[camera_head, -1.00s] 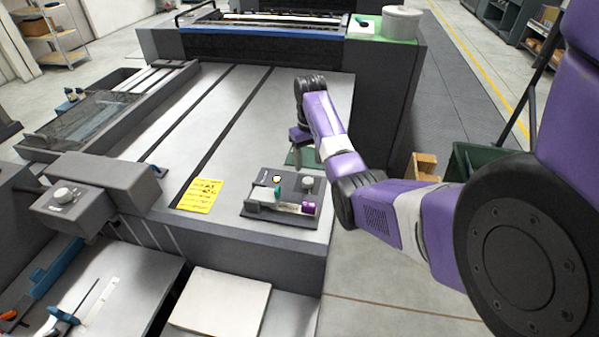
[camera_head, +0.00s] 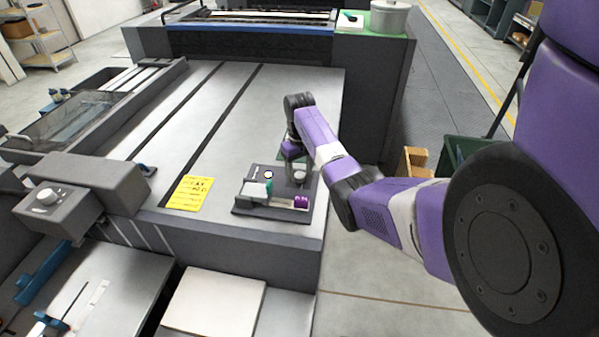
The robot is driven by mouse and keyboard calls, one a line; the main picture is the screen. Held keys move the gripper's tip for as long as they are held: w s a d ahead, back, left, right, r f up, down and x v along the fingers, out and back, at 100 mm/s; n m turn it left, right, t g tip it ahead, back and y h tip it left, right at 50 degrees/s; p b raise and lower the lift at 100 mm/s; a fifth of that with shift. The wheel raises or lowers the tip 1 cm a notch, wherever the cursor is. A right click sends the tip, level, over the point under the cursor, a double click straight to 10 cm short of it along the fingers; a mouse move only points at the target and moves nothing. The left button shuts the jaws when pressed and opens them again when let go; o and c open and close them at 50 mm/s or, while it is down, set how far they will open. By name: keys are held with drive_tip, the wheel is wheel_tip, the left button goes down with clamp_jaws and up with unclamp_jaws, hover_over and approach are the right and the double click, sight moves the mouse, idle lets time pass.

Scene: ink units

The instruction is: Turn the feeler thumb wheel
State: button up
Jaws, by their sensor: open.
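A small dark plate (camera_head: 245,208) sits on the grey machine bed near its front right corner. It bears a grey bar with a teal part (camera_head: 268,186), a purple wheel-like piece (camera_head: 301,202) at the bar's right end, a white round button (camera_head: 268,175) and a grey round knob (camera_head: 299,176). I cannot tell for sure which of these is the feeler thumb wheel. My gripper (camera_head: 293,166) is open and points down over the plate's back right, close at the grey knob. The fingertips are small and partly hidden, so contact is unclear.
A yellow note (camera_head: 190,193) lies on the bed left of the plate. A grey box with a knob (camera_head: 47,197) stands at the left. A green mat patch lies behind my gripper. A green bin (camera_head: 460,152) and a brown box (camera_head: 413,161) stand right of the machine.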

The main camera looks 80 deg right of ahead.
drive_tip(key=shift+f, duration=0.2)
drive_tip(key=shift+c, duration=0.5)
clamp_jaws()
drive_tip(key=shift+r+m+p, duration=0.2)
drive_tip(key=shift+m+p, duration=0.6)
drive_tip(key=shift+m, duration=0.1)
drive_tip(key=shift+f+m+p, duration=0.15)
drive_tip(key=shift+m+p, duration=0.2)
drive_tip(key=shift+m, duration=0.85)
drive_tip(key=shift+o, duration=0.5)
unclamp_jaws()
